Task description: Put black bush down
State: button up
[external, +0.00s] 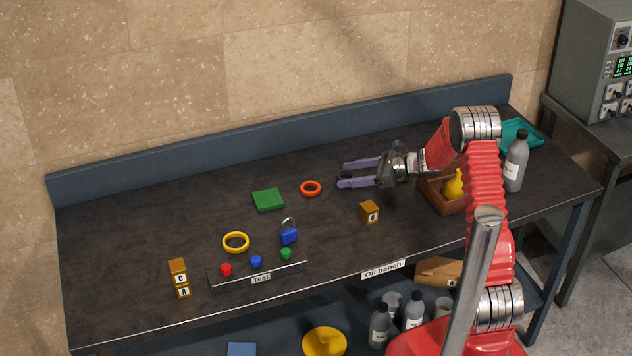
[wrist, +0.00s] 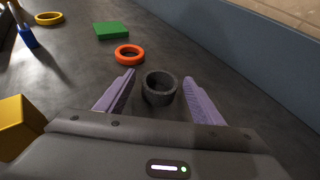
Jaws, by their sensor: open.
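The black bush (wrist: 159,88) is a short dark ring. In the wrist view it stands on the dark bench top between the tips of my gripper's two purple fingers (wrist: 160,92). A gap shows on each side of it, so the fingers are apart from it. In the external view my gripper (external: 345,174) is open, low over the back middle of the bench, pointing left. The bush cannot be made out there against the dark bench top.
An orange-red ring (external: 311,188) and a green block (external: 268,200) lie left of my gripper. A wooden letter block (external: 369,212) sits in front of it. A brown box (external: 441,205) with a yellow object stands to the right. The blue back edge (external: 290,119) runs behind.

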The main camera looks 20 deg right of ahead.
jog(key=v, duration=1)
jog(key=shift+s+d, duration=0.1)
jog(key=shift+d, duration=0.05)
jog(key=shift+r, duration=0.1)
jog(key=s+a+r+n+g+h, duration=0.1)
jog(key=s+a+r+n+g, duration=0.1)
jog(key=s+a+r+n, duration=0.3)
jog(key=s+a+r+n+g+h, duration=0.1)
jog(key=s+n, duration=0.2)
jog(key=s, duration=0.3)
jog(key=s+a+r+n+g+h, duration=0.1)
jog(key=s+a+r+n+g, duration=0.1)
jog(key=s+a+r+n, duration=0.3)
jog(key=s+d+r+n+t+h, duration=0.1)
jog(key=s+d+n+h, duration=0.2)
jog(key=s+n, duration=0.3)
jog(key=s+d+r+n+t+h, duration=0.1)
jog(key=s+d+n+h, duration=0.2)
jog(key=s, duration=0.9)
jog(key=n+h, duration=0.2)
jog(key=n, duration=0.1)
jog(key=shift+s+d+r, duration=0.25)
jog(key=shift+s+d, duration=0.05)
jog(key=shift+d, duration=0.1)
